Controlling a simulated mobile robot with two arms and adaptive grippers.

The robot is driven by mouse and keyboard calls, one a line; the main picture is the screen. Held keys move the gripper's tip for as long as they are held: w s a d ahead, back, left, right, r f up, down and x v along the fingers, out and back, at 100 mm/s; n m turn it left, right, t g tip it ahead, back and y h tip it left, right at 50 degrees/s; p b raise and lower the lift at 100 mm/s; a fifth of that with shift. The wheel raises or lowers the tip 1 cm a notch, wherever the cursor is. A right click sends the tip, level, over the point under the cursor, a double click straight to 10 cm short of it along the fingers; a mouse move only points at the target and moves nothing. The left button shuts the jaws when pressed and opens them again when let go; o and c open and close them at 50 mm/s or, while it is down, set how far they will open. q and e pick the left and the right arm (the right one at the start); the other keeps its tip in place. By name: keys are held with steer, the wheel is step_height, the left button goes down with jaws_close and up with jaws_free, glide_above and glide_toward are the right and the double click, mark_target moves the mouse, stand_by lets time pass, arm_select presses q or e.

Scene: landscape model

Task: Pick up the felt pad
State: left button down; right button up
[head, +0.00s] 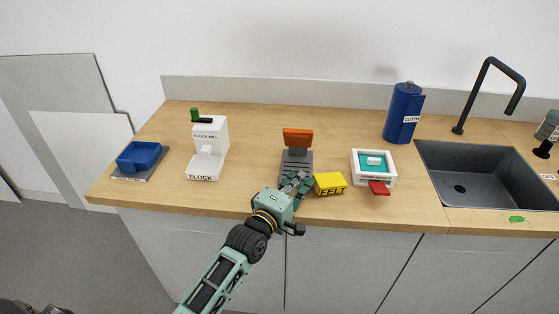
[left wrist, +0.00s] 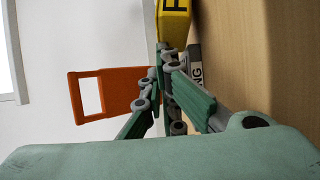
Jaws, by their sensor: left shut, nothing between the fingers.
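A yellow block marked FELT (head: 330,184) lies near the front edge of the wooden counter. It also shows at the top of the left wrist view (left wrist: 174,22), where only part of it is in frame. My left gripper (head: 300,181) is just left of the yellow block, over the front of the grey device. The left wrist view shows its fingers (left wrist: 166,75) shut and empty, with the yellow block beyond them. I cannot tell whether the fingers touch the block. My right gripper is not in view.
A grey device with an orange handle (head: 298,138) stands behind my left gripper. A white FLOCK device (head: 210,140) and a blue tray (head: 139,156) stand left.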

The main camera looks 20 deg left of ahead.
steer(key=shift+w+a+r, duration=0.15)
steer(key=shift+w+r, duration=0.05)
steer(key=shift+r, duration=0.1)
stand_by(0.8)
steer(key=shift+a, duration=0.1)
